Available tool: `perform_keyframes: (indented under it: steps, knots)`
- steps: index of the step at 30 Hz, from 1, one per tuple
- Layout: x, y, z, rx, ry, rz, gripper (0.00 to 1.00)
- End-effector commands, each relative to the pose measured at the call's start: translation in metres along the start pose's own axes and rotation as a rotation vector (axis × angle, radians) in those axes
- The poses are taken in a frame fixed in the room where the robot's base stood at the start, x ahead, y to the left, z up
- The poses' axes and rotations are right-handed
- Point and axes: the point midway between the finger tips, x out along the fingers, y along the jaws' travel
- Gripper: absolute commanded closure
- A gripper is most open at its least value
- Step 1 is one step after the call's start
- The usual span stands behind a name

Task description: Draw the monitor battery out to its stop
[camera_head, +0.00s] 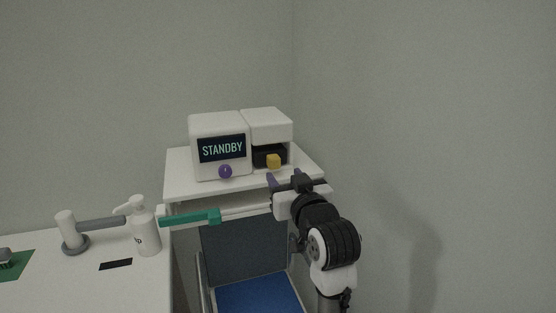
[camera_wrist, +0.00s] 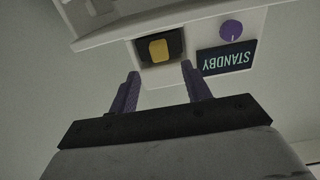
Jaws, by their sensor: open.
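The white monitor (camera_head: 220,172) stands on a white shelf, its dark screen reading STANDBY, with a purple knob (camera_head: 225,171) below the screen. The black battery (camera_head: 262,151) with a yellow grip (camera_head: 273,161) sits in the bay at the monitor's right. In the wrist view, upside down, the battery (camera_wrist: 175,42) and its yellow grip (camera_wrist: 158,50) lie beyond my fingertips, with the screen (camera_wrist: 226,58) to the right. My gripper (camera_wrist: 159,68) is open and empty, its purple fingers apart from the grip. In the head view my gripper (camera_head: 271,178) is just below and in front of the bay.
The shelf (camera_head: 184,184) has a front edge close to my gripper. A green-handled bar (camera_head: 190,218) lies below it, above a blue-seated chair (camera_head: 258,294).

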Motion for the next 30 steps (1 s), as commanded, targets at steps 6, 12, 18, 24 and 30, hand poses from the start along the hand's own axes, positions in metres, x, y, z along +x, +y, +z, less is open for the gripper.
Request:
perform_keyframes:
  steps: [6, 12, 18, 24, 30]
  knots:
    - [0.046, 0.000, -0.003, 0.000, -0.001, -0.001, 0.52]
    - [0.070, 0.000, -0.002, -0.001, 0.001, 0.000, 0.52]
    - [0.077, 0.000, -0.001, -0.001, 0.002, 0.001, 0.52]
    - [0.077, 0.000, -0.001, -0.001, 0.002, 0.001, 0.52]
    - [0.077, 0.000, -0.001, -0.001, 0.002, 0.001, 0.78]
